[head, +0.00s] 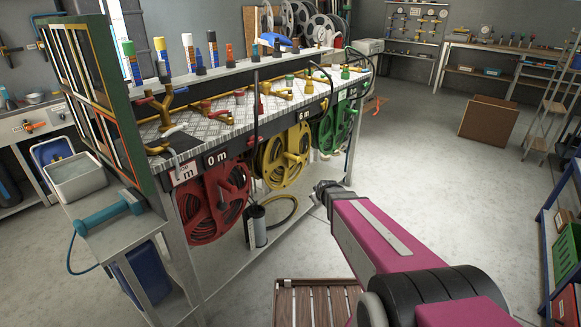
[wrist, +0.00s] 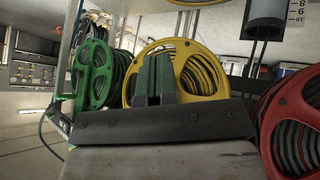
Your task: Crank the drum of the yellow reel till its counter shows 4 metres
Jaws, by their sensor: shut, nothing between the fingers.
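The yellow reel (head: 283,158) hangs in the middle of the row under the bench top, between the red reel (head: 212,203) and the green reel (head: 335,128). The counter (head: 303,115) above the yellow reel seems to read 6 m. A small yellow piece, perhaps the crank handle (head: 292,158), shows on its face. My gripper (head: 322,188) is in front of the bench, lower right of the yellow reel and apart from it. In the wrist view the shut, empty fingers (wrist: 154,78) cover part of the yellow reel (wrist: 196,70).
The red reel's counter (head: 215,158) reads 0 m. A black-and-white cylinder (head: 256,226) stands below the reels. A slatted wooden stool (head: 312,300) is near the front. Open floor (head: 420,160) lies to the right, with a brown box (head: 488,120) farther off.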

